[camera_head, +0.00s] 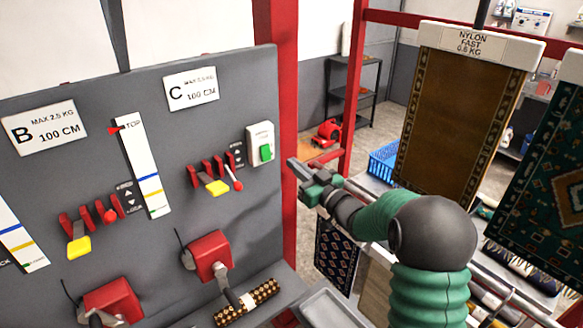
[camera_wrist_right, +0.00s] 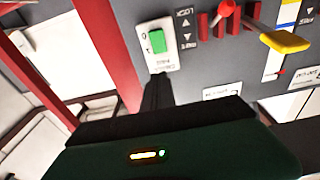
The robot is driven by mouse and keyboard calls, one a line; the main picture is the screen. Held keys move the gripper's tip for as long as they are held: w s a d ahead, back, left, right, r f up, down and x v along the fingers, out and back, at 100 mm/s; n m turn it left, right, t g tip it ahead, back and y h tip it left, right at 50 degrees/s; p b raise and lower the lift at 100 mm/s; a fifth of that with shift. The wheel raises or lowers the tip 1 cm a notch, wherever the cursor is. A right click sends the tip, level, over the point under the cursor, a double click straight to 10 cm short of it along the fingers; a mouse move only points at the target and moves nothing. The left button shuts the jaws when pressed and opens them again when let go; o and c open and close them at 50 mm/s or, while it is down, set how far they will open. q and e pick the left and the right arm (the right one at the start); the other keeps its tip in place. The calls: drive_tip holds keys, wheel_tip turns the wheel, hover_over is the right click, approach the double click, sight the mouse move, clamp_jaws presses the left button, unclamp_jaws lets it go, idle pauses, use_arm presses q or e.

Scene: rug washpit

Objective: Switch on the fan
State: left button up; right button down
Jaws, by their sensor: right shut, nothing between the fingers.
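A white switch plate (camera_head: 260,144) with a green rocker (camera_head: 266,152) is on the right edge of the grey panel. The plate also shows in the right wrist view (camera_wrist_right: 158,60), with the green rocker (camera_wrist_right: 157,41) upright on it and small print I cannot read. My right gripper (camera_head: 293,163) is shut and empty, its tips just right of the plate in the head view, apart from the rocker. In the wrist view its tips (camera_wrist_right: 157,84) point at the plate's near end. A red blower-like machine (camera_head: 327,132) sits on the floor behind. My left gripper is out of view.
The grey panel (camera_head: 150,95) also carries red levers (camera_head: 208,172), yellow handles (camera_head: 217,187) and red boxes (camera_head: 208,254). A red post (camera_head: 281,100) stands behind the switch. Hanging rugs (camera_head: 455,120) and a blue crate (camera_head: 383,162) are on the right.

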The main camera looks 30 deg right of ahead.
drive_tip(key=shift+s+r, duration=0.65)
drive_tip(key=shift+s, duration=1.55)
drive_tip(key=s+a+f+m+g+h+b, duration=0.1)
drive_tip(key=a+f+g+h+b, duration=0.2)
drive_tip(key=f, duration=0.7)
drive_tip(key=s+a+f+m+g+b, duration=0.1)
drive_tip(key=s+a+f+g+b, duration=0.2)
drive_tip(key=a+f, duration=0.45)
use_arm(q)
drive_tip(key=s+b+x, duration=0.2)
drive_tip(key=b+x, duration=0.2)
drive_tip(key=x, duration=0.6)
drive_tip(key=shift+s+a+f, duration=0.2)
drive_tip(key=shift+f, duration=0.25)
use_arm(e)
drive_tip(key=s+a+f+g, duration=0.5)
drive_tip(key=s+f, duration=0.4)
drive_tip(key=s+a+f+n+g+y, duration=0.1)
drive_tip(key=s+a+f+g, duration=0.4)
drive_tip(key=s+f, duration=0.3)
drive_tip(key=s, duration=0.2)
drive_tip(key=shift+s+a+f+g, duration=0.15)
drive_tip(key=shift+s+f+g, duration=0.15)
drive_tip(key=shift+f, duration=0.05)
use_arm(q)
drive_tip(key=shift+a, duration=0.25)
use_arm(e)
drive_tip(key=shift+a, duration=0.25)
